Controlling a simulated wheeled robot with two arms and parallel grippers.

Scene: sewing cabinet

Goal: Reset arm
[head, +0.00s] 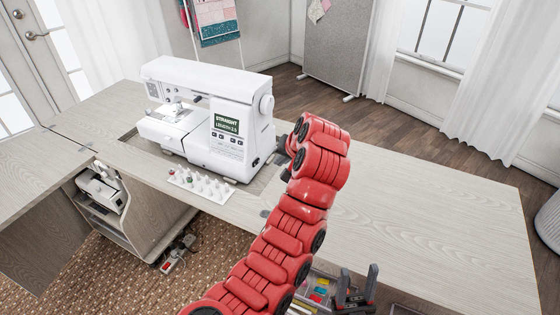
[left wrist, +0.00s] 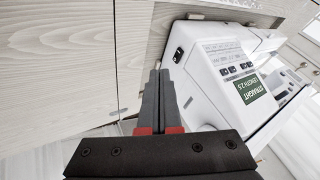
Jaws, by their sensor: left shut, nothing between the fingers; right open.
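My left arm reaches up over the table, its red links filling the middle of the head view. My left gripper (head: 282,150) is mostly hidden behind its own wrist, at the right side of the white sewing machine (head: 210,112). In the left wrist view its dark fingers (left wrist: 159,78) are shut and empty, beside the sewing machine (left wrist: 215,80); I cannot tell whether they touch it. My right gripper (head: 357,288) is open, low at the bottom of the head view, near the table's front edge.
A white tray of several spools (head: 200,185) lies before the machine on the wooden table (head: 440,215). The table's right part is clear. An open drawer with colourful items (head: 320,291) is beside my right gripper. A white device (head: 100,190) sits in the left cabinet.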

